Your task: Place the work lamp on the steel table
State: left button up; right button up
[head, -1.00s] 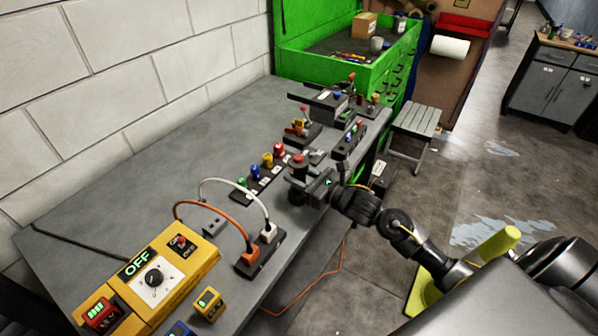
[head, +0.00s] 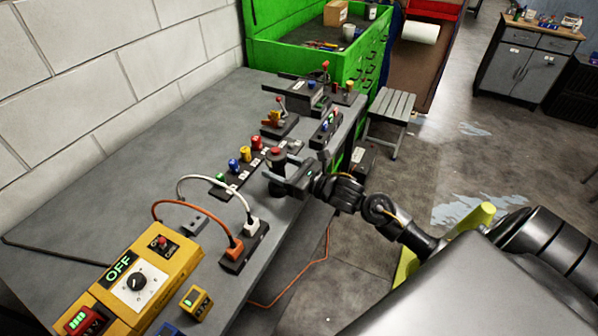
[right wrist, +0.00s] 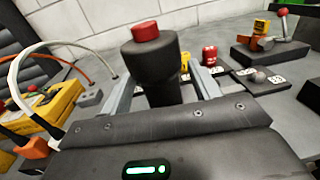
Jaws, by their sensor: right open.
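I cannot make out a work lamp for certain in either view. The grey table (head: 75,215) with controls along it looks like the steel table. My right gripper (head: 277,171) is at its right edge, open, with its fingers on either side of a black post with a red top (head: 278,153). In the right wrist view the post (right wrist: 150,62) stands upright between the two grey fingers; I cannot tell whether they touch it. My left gripper is not in view.
A yellow control box (head: 138,283) reading OFF and a cable socket block (head: 246,247) stand on the near part of the table. Coloured knobs (head: 245,153) line its middle. A green tool cabinet (head: 290,57) and a grey stool (head: 391,105) stand beyond. The table's left part is mostly clear.

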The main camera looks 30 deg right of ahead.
jog(key=b+v, duration=0.3)
jog(key=v, duration=0.8)
jog(key=shift+s, duration=0.15)
jog(key=shift+f, duration=0.1)
